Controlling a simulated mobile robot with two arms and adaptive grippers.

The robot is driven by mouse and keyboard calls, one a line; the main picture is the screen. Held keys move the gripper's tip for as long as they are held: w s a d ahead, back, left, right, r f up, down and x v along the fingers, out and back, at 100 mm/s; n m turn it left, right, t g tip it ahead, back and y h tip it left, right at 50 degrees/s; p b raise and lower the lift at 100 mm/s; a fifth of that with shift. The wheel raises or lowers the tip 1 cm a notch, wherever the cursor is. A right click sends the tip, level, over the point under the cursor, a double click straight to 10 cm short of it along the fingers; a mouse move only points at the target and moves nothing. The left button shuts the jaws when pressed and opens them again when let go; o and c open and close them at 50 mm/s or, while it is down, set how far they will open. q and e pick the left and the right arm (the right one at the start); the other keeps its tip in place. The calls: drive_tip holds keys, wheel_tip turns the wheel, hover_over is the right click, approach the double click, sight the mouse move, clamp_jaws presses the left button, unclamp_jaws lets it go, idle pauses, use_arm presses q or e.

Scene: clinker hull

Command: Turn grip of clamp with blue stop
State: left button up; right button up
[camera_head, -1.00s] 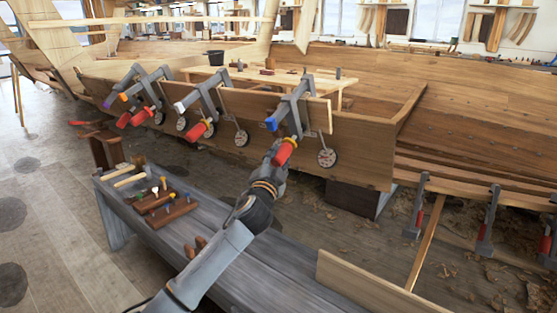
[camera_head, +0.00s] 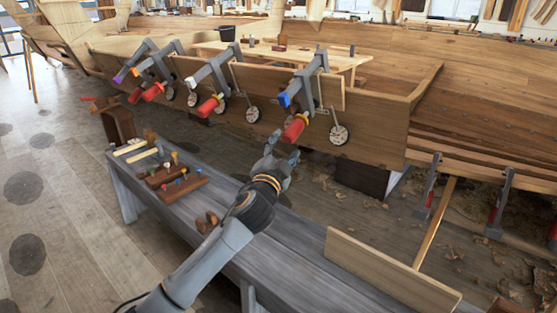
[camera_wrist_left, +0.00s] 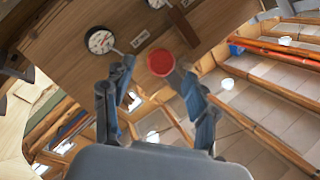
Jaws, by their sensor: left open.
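The clamp with the blue stop (camera_head: 306,78) hangs on the hull plank, the rightmost of the upper row in the head view. Its blue stop (camera_head: 284,99) faces left and its red grip (camera_head: 296,127) points down toward my left gripper. My left gripper (camera_head: 281,149) is open just below the grip, with a small gap visible. In the left wrist view, the round red end of the grip (camera_wrist_left: 160,63) shows beyond and between the spread fingertips of my left gripper (camera_wrist_left: 154,74). My right gripper is not in view.
A dial gauge (camera_head: 339,135) hangs right of the clamp. A clamp with a white stop (camera_head: 209,78) and others with purple and orange stops are farther left. A grey bench (camera_head: 290,245) with tools stands below my arm. A loose board (camera_head: 390,270) is at front right.

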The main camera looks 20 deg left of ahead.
use_arm(q)
drive_tip(key=s, duration=0.5)
drive_tip(key=shift+s+d+f, duration=0.15)
drive_tip(key=shift+s+f, duration=0.2)
drive_tip(key=shift+s, duration=0.05)
idle(0.8)
